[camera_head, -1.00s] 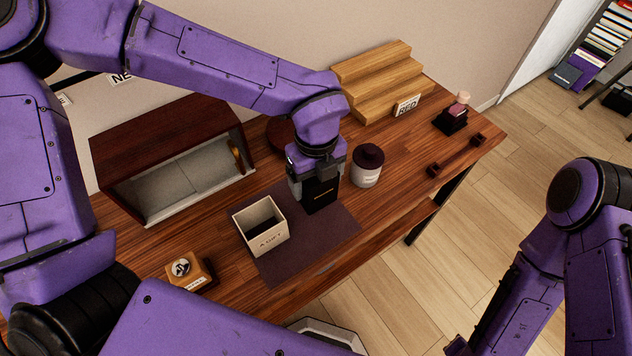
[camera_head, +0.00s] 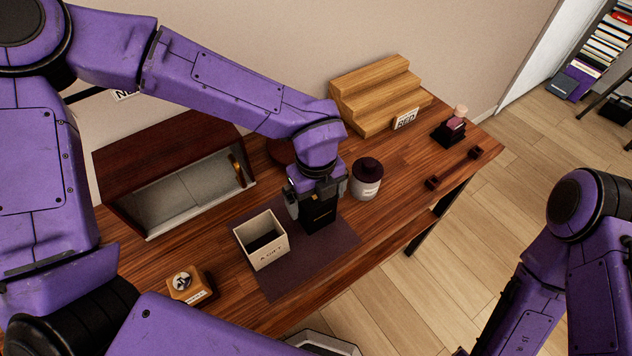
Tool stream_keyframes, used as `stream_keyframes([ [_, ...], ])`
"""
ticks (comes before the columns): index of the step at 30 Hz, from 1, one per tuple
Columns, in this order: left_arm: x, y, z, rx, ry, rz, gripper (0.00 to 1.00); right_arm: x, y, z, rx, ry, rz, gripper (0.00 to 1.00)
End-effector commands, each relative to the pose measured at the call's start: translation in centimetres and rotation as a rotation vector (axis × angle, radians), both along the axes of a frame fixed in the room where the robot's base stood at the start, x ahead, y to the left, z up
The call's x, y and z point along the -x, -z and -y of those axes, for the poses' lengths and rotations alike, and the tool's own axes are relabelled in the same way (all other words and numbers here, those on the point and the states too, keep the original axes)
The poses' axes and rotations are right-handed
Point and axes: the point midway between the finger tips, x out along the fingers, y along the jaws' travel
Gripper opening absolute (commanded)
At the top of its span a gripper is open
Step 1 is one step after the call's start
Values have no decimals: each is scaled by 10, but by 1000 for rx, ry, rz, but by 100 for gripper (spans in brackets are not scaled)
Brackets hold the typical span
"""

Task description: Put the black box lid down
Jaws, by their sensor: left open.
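The black box lid (camera_head: 319,222) with small gold lettering stands upright on the dark mat (camera_head: 300,278), or very close to it; the contact edge is hard to tell. My left gripper (camera_head: 317,205) is open, with its fingers at either side of the lid's upper part. An open cream box (camera_head: 268,254) with lettering on its front stands on the mat, just left of the lid. Its inside looks dark. My right arm comes in at the right, over the floor, and its gripper is outside the picture.
A white jar with a dark lid (camera_head: 367,190) stands close right of my left gripper. A wooden cabinet (camera_head: 170,160) is behind left, a stepped wooden stand (camera_head: 375,95) behind right. A small wooden block (camera_head: 190,286) sits front left. The mat's front right part is clear.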

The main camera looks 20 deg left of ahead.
Motion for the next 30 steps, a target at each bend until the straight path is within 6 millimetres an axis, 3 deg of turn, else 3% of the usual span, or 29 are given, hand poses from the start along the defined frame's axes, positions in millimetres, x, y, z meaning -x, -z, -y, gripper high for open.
stream_keyframes([
  [6, -1, -55, 0, 4, -2, 7, 100, 0, 11, 0, 0, 0, 0, 43],
  [12, -1, -95, 0, 1, -1, 4, 100, 0, 15, 0, 0, 0, 0, 43],
  [17, 0, -106, 0, 1, 0, 1, 100, 0, 16, 0, 0, 0, 0, 43],
  [30, 0, -106, 0, 0, 1, 0, 100, 0, 15, 0, 0, 0, 0, 43],
])
